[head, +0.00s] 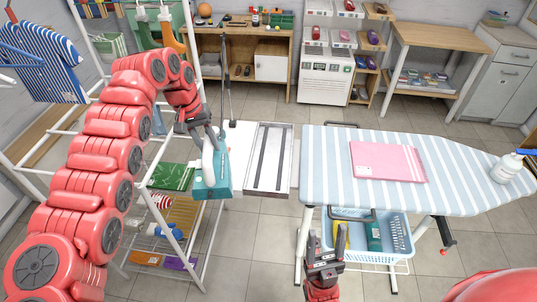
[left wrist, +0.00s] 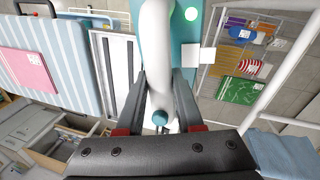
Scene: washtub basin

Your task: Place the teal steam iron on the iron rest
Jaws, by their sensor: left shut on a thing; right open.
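The teal steam iron (head: 211,181), with a white handle, is just left of the iron rest in the head view. My left gripper (head: 203,139) is shut on the iron's white handle, which runs between the fingers in the left wrist view (left wrist: 157,70). The iron rest (head: 267,165) is a metal tray with dark strips at the left end of the ironing board. It also shows in the left wrist view (left wrist: 105,62), left of the iron. I cannot tell whether the iron touches the surface under it. My right gripper (head: 325,258) is open and empty near the board's front edge.
The striped ironing board (head: 455,170) carries a folded pink cloth (head: 387,162) and a white bottle (head: 507,167) at its right end. A blue basket (head: 398,240) sits below. A white rack (head: 185,235) with towels and bottles stands below left.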

